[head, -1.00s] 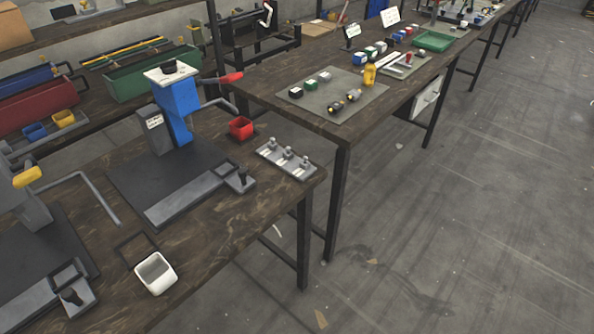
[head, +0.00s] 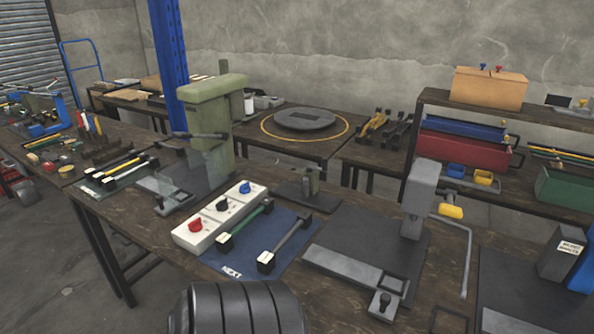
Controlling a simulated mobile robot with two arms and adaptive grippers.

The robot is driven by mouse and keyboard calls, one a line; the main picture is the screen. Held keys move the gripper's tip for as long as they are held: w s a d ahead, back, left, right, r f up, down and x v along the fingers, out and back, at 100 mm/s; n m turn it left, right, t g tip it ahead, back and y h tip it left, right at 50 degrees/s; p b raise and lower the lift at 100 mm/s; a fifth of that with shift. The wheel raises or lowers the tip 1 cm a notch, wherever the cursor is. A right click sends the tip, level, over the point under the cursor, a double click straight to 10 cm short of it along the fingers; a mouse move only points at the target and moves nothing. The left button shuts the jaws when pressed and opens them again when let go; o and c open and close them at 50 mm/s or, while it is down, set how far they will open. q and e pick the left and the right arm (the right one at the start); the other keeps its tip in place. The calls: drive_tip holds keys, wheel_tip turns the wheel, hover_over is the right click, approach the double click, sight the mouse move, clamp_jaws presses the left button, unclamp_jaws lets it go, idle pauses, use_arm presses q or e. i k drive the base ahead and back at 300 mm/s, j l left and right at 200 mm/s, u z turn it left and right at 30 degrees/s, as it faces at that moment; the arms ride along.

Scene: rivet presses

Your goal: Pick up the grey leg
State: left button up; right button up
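A grey leg (head: 287,242), a dark bar with a white-topped block at its near end, lies on the blue mat (head: 236,284) marked NEXT. A green leg (head: 246,226) of like shape lies beside it on its left, apart from it. Neither of my grippers shows in the head view, so nothing is seen touching the grey leg.
A white control box (head: 215,218) with red, black and blue knobs stands left of the legs. A grey press (head: 419,200) with a yellow-handled lever stands right of the mat. A green press (head: 214,120) stands behind. A dark ribbed cylinder (head: 240,308) fills the bottom foreground.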

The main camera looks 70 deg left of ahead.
sight(265, 262)
drive_tip(key=u, duration=2.35)
drive_tip(key=i+j, duration=0.05)
